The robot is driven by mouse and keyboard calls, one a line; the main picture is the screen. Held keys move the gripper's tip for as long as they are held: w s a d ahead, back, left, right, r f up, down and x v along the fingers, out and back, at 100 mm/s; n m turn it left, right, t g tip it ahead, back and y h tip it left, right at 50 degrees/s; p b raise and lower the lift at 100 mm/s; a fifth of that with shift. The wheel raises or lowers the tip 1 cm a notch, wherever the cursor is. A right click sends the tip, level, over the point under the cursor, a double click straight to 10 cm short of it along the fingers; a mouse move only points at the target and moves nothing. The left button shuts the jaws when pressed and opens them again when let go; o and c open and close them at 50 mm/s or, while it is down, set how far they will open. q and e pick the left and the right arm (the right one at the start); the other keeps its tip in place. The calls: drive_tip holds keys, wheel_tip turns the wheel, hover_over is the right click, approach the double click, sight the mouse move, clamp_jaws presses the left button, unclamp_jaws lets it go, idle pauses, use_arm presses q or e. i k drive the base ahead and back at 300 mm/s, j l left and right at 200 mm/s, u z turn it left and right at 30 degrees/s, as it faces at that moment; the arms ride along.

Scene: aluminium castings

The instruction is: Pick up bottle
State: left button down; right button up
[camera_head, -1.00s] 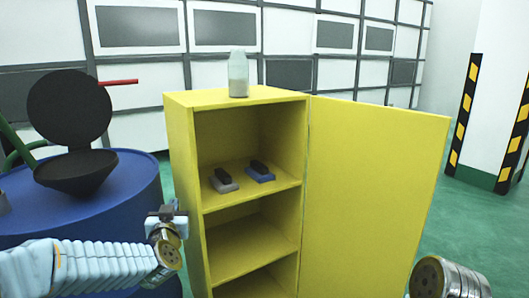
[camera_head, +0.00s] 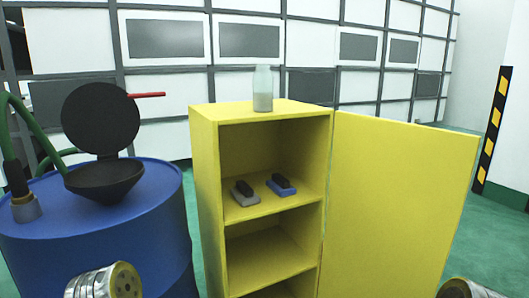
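A clear bottle (camera_head: 263,89) with pale contents in its lower part stands upright on top of the yellow cabinet (camera_head: 207,135). Nothing touches it. My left arm shows only as a metallic link end at the bottom left, well below and left of the bottle. My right arm shows only as a small link end at the bottom right edge. Neither gripper's fingers are in the picture.
The cabinet's yellow door (camera_head: 400,200) stands wide open to the right. Two brush-like blocks lie on its upper shelf, one grey (camera_head: 244,194) and one blue (camera_head: 281,186). A blue drum (camera_head: 130,235) with a black funnel (camera_head: 104,182) and open lid stands at the left.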

sight(263, 91)
drive_tip(key=u, duration=1.1)
drive_tip(key=i+l+u, duration=0.15)
drive_tip(key=l, duration=0.2)
drive_tip(key=i+l+u, duration=0.15)
drive_tip(key=l, duration=0.2)
drive_tip(key=i+l+u, duration=0.15)
drive_tip(key=l, duration=0.2)
drive_tip(key=k, duration=0.05)
